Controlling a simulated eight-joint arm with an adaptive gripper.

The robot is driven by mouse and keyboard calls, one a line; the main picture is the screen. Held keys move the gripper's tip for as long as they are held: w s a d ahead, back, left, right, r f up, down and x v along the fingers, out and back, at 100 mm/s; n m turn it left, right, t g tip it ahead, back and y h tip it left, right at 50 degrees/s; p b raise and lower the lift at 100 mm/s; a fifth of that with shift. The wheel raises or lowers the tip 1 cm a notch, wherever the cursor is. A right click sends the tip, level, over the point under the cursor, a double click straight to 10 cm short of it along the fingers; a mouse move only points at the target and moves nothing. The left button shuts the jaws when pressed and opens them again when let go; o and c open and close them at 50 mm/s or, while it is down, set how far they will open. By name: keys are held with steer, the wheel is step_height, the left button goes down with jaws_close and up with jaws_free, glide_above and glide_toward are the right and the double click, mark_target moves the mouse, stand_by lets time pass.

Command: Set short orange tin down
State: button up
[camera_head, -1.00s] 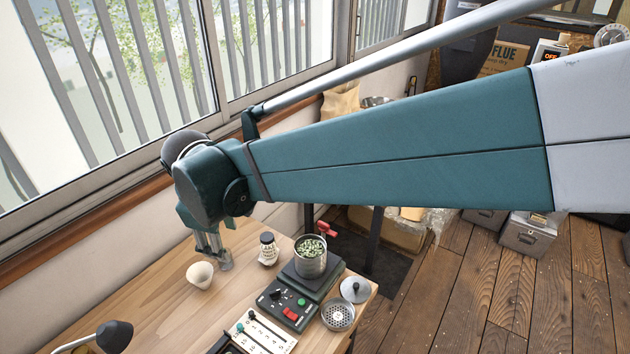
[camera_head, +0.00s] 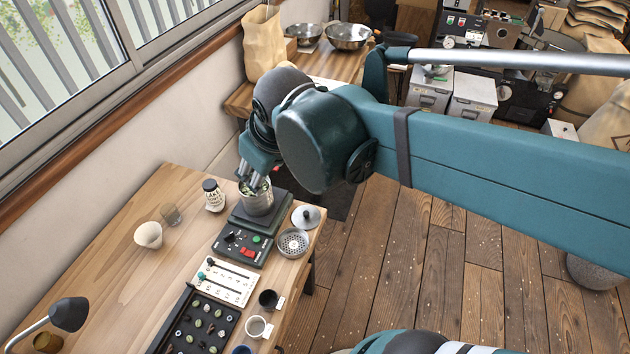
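My gripper (camera_head: 254,186) points down at the metal canister of green beans (camera_head: 258,203) on the scale (camera_head: 257,222). Its fingertips overlap the canister's rim; I cannot tell whether they touch it or how far apart they are. No short orange tin can be made out in my gripper or clearly on the bench. A small amber-brown round thing (camera_head: 47,342) shows at the bottom left, partly cut off by the frame edge; I cannot tell what it is.
The bench's left middle is clear.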

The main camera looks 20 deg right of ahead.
steer(key=s+d+f+m+t, duration=0.1)
steer(key=s+d+f+m, duration=0.1)
steer(key=s+d+m, duration=0.3)
steer(key=s+d, duration=0.1)
steer(key=d, duration=0.3)
steer(key=shift+s+t+h, duration=0.3)
steer(key=shift+s, duration=0.1)
steer(key=shift+d, duration=0.1)
steer(key=shift+f+b, duration=0.3)
steer(key=shift+b, duration=0.05)
stand_by(0.7)
